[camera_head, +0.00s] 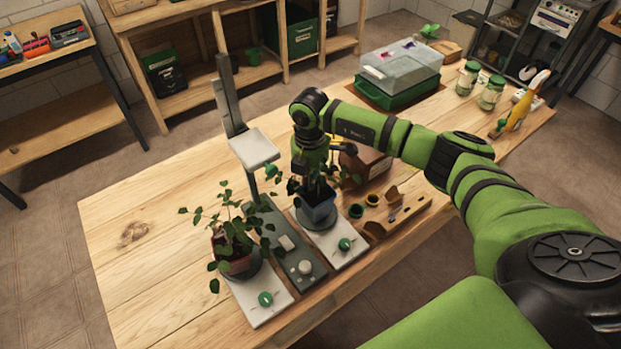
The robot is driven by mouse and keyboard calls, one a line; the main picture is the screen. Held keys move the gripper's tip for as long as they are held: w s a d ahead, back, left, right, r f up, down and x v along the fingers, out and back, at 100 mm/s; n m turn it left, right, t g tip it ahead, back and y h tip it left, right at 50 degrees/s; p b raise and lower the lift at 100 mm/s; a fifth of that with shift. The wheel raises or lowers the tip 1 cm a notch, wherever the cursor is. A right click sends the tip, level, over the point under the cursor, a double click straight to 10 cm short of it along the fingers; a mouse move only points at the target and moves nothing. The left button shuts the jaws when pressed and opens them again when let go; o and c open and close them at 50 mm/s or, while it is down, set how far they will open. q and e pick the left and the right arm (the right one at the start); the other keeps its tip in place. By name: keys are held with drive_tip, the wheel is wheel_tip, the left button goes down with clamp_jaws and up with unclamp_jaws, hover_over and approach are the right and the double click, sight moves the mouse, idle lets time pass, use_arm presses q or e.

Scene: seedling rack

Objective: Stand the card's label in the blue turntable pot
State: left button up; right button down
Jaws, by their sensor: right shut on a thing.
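The blue pot (318,215) stands upright on the right turntable, whose white base (331,252) has a green knob. It holds a leafy plant. My right gripper (314,190) points down right over this pot, among the leaves. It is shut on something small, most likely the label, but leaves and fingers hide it. I cannot tell whether it touches the soil. A wooden rack (398,222) with small dark cups stands just right of the pot. I cannot make out the card. My left gripper is not in view.
A reddish pot (236,262) with a spreading plant stands on the left turntable. A grey post with a pale head (253,148) rises behind. A cardboard box (365,164), clear-lidded green bin (401,75), jars (491,93) and yellow spray bottle (520,110) stand farther back.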

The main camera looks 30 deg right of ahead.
drive_tip(key=shift+s+f, duration=0.6)
drive_tip(key=shift+f, duration=0.15)
drive_tip(key=c, duration=1.4)
unclamp_jaws()
drive_tip(key=shift+a, duration=0.1)
drive_tip(key=shift+o, duration=0.2)
wheel_tip(320, 180, up, 13)
drive_tip(key=w, duration=0.1)
drive_tip(key=shift+r, duration=0.15)
drive_tip(key=shift+w+a, duration=0.1)
drive_tip(key=shift+a, duration=0.05)
